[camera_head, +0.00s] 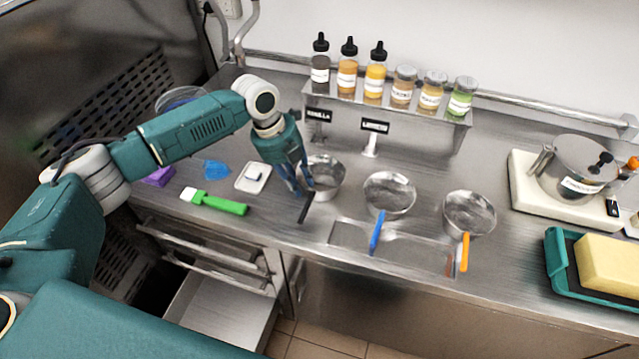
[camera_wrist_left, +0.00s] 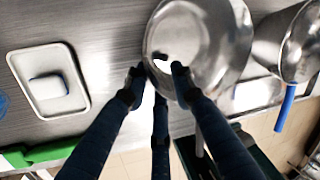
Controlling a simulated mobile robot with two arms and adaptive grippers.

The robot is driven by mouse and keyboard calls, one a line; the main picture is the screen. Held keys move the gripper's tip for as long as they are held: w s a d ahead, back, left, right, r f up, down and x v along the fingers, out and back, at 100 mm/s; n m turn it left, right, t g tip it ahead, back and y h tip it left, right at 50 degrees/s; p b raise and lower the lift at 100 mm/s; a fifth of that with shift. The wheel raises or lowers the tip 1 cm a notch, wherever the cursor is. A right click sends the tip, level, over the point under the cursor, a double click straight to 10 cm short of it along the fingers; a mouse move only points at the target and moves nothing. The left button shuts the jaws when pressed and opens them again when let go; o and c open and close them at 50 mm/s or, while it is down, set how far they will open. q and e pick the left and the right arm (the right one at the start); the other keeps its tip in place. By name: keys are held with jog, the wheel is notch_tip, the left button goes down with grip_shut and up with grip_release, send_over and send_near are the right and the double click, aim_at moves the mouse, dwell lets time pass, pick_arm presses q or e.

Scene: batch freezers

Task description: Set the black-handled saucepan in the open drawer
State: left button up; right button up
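The black-handled saucepan (camera_head: 327,173) is a shiny metal pan on the steel counter, leftmost of three pans. Its black handle (camera_head: 306,208) points toward the counter's front edge. My left gripper (camera_head: 298,190) is at the pan's left side, close to the handle. In the left wrist view the pan (camera_wrist_left: 215,35) is below my left gripper (camera_wrist_left: 156,82), whose fingers stand apart over its near left rim. Whether they touch it is unclear. The open drawer (camera_head: 213,318) is below the counter at lower left, its visible interior empty. My right gripper is out of view.
A blue-handled pan (camera_head: 389,194) and an orange-handled pan (camera_head: 469,212) stand to the right. A green brush (camera_head: 215,201) and a small white tray (camera_head: 253,178) lie to the left. A bottle rack (camera_head: 385,108) stands behind. A scale (camera_head: 560,195) is at right.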

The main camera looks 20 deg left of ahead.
pick_arm(q)
jog(key=c, duration=0.6)
grip_shut()
jog(key=shift+r, duration=0.1)
